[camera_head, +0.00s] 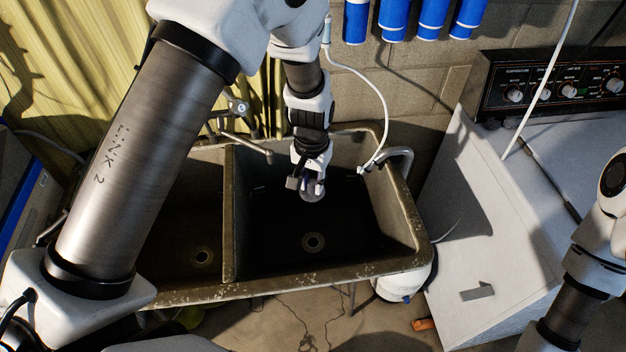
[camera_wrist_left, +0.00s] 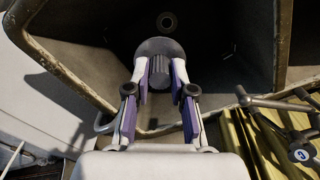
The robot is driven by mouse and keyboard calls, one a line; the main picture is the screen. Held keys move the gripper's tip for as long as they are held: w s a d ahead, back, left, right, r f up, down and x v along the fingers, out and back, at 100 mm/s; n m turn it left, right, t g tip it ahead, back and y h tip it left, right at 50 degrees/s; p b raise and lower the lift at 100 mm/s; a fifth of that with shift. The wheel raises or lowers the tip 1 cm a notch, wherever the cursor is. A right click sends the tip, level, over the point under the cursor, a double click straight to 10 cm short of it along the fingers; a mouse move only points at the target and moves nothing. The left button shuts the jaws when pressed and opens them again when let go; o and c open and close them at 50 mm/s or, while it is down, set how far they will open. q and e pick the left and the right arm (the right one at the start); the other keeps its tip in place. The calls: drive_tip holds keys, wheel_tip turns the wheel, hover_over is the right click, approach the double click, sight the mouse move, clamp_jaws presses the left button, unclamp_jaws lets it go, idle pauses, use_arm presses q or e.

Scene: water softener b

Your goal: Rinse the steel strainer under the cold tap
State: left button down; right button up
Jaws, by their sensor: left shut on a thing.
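My left gripper (camera_head: 307,184) hangs over the right basin of the double sink (camera_head: 330,279). It is shut on the steel strainer (camera_head: 312,194), a round grey piece. In the left wrist view the fingers close on the strainer's ribbed knob, and its dark disc (camera_wrist_left: 158,46) shows beyond the fingertips. The tap (camera_head: 240,107) stands at the back of the sink, left of my gripper, and its spout (camera_head: 256,146) ends near the divider. A handle with a blue cap (camera_wrist_left: 301,154) shows in the left wrist view. No water stream is visible. My right gripper is out of view.
The left basin (camera_head: 180,233) looks empty. A white hose (camera_head: 366,84) runs to a small curved spout (camera_head: 395,154) at the sink's back right. Blue cylinders (camera_head: 394,18) hang on the wall. A white appliance (camera_head: 500,220) stands right of the sink.

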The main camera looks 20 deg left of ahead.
use_arm(q)
wheel_tip(320, 180, down, 20)
drive_tip(key=f+b, duration=0.1)
drive_tip(key=b, duration=1.8)
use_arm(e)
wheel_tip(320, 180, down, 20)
use_arm(q)
drive_tip(key=s+a+r+n+t+y+p, duration=0.1)
drive_tip(key=s+a+r+n+t+p, duration=0.15)
drive_tip(key=a+r+p, duration=0.35)
drive_tip(key=s+a+r+n+t+p, duration=0.1)
drive_tip(key=s+a+r+t+p, duration=0.25)
drive_tip(key=r, duration=0.55)
wheel_tip(320, 180, down, 7)
drive_tip(key=s+a+b, duration=0.1)
drive_tip(key=b, duration=0.6)
drive_tip(key=w+a+f+p, duration=0.1)
drive_tip(key=w+a+p, duration=0.1)
drive_tip(key=w, duration=0.4)
drive_tip(key=w+a+f+p, duration=0.1)
drive_tip(key=w+a+p, duration=0.1)
drive_tip(key=w, duration=0.5)
drive_tip(key=shift+w+f+g, duration=0.15)
drive_tip(key=shift+f+g, duration=0.15)
drive_tip(key=shift+f, duration=0.1)
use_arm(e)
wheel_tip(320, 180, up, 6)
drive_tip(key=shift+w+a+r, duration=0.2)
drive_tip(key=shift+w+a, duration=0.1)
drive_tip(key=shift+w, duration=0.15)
